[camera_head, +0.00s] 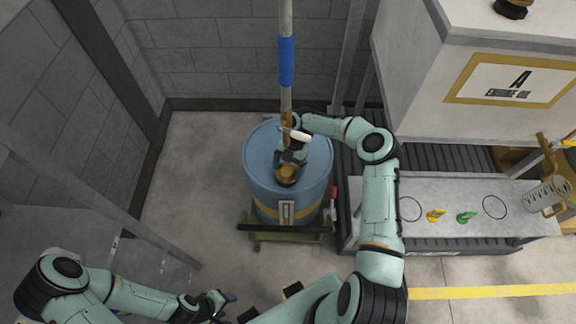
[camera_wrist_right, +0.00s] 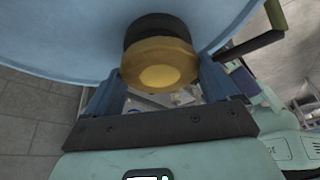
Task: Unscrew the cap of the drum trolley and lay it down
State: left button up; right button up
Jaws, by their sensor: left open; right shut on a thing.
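A blue drum (camera_head: 262,176) stands on a low dark trolley (camera_head: 290,234) near the back wall. A brass-coloured cap (camera_head: 286,174) sits at the drum top's near side. My right gripper (camera_head: 289,162) reaches over the drum and is shut on the cap. In the right wrist view the gold cap (camera_wrist_right: 160,64) sits between the two blue fingers, against a black collar (camera_wrist_right: 158,27) by the drum top. I cannot tell whether its thread is still engaged. My left gripper (camera_head: 222,300) is open and empty, low at the front.
A grey bench (camera_head: 460,205) at the right bears a yellow item (camera_head: 435,215), a green item (camera_head: 467,217) and two drawn circles. A white cabinet (camera_head: 485,75) stands at back right. Floor left of the drum is clear.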

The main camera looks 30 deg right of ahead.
jog(key=shift+f+n, duration=0.15)
jog(key=shift+n, duration=0.15)
pick_arm(q)
jog(key=shift+w+r, duration=0.3)
jog(key=shift+r, duration=0.05)
pick_arm(e)
jog(key=shift+s, duration=0.1)
jog(key=shift+f, duration=0.1)
jog(key=shift+n+g+p, duration=0.4)
jog(key=shift+n+p, duration=0.2)
jog(key=shift+p, duration=0.1)
jog(key=shift+a+n+g+h+p, duration=0.1)
jog(key=shift+n+g+h+p, duration=0.35)
jog(key=shift+n+p, duration=0.8)
pick_arm(q)
jog(key=shift+t, duration=0.4)
jog(key=w+r, duration=0.4)
jog(key=shift+w+b, duration=0.15)
jog(key=shift+b, duration=0.15)
pick_arm(e)
jog(key=shift+n+h, duration=0.35)
jog(key=shift+n, duration=0.4)
